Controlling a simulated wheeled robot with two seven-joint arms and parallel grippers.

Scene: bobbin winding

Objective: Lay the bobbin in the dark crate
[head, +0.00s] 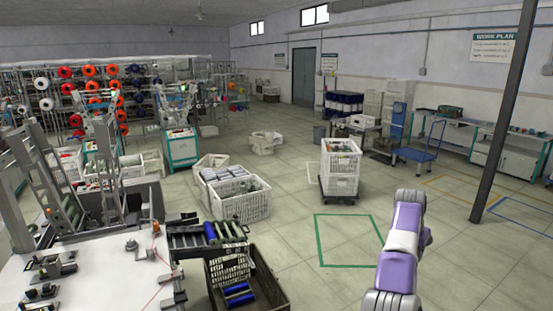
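A dark crate (271,273) stands at the lower middle, right of the white table. A dark rack (186,241) behind the crate carries another blue bobbin (210,231) and several dark rolls. Which bobbin is the task's own, I cannot tell. My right arm, purple and white, rises at the lower right; its gripper does not show. My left gripper is out of view too.
The white table (100,281) at the lower left bears small metal fixtures and a red thread. White crates (241,204) stand beyond the rack. A cart with stacked white crates (341,168) stands mid-floor. The green-outlined floor (347,240) is clear. A dark post (503,110) stands right.

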